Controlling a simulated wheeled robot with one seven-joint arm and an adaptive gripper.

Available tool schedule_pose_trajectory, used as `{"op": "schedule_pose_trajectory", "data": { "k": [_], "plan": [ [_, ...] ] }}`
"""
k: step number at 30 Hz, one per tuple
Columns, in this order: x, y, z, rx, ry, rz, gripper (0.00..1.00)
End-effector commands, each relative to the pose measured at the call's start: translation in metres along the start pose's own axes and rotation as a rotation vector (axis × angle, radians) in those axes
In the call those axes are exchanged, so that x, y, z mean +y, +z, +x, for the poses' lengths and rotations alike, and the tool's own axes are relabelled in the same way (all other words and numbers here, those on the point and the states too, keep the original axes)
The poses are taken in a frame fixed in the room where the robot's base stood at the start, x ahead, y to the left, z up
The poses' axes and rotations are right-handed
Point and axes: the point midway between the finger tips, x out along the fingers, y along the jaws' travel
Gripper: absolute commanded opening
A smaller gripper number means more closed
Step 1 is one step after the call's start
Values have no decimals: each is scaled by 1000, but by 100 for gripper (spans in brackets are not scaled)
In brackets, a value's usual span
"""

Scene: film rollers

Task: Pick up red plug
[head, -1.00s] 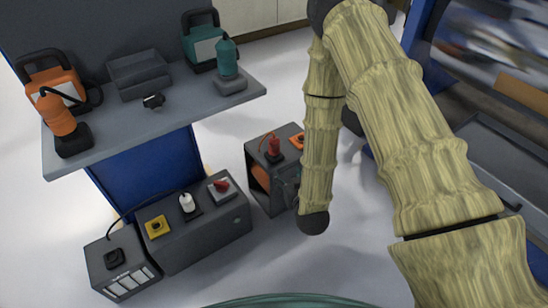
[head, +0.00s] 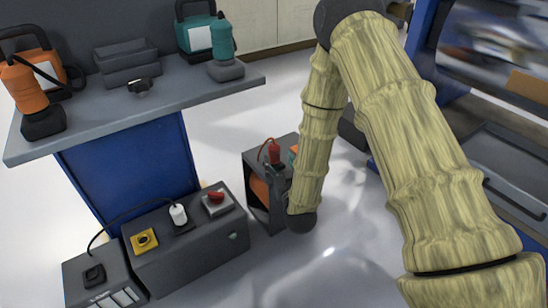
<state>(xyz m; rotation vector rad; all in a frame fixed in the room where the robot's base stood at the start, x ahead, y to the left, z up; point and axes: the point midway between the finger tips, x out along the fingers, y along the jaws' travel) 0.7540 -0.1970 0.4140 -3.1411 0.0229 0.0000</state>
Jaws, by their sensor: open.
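The red plug (head: 274,152) stands upright on top of a small dark box (head: 252,166), with a thin red cable curving beside it. My gripper (head: 274,172) is small, dark and hard to make out against the box. It extends from my wrist, at the lower end of the pale bamboo-like arm. Its jaws are open and appear just in front of and below the red plug. I cannot tell whether they touch it. The forearm hides the box's right side.
A long dark box holds a yellow socket (head: 144,241), a white plug (head: 178,214) with a black cable, and a red button (head: 216,197). A grey table (head: 180,102) with orange and teal tools stands at upper left. Floor in front is clear.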

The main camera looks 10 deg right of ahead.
Motion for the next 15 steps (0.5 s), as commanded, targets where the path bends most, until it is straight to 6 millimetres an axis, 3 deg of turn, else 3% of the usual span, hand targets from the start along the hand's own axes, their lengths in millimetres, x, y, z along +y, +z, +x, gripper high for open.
{"op": "schedule_pose_trajectory", "data": {
  "k": [15],
  "plan": [
    [-3, 11, 40, 2, 0, 0, 61]
  ]
}}
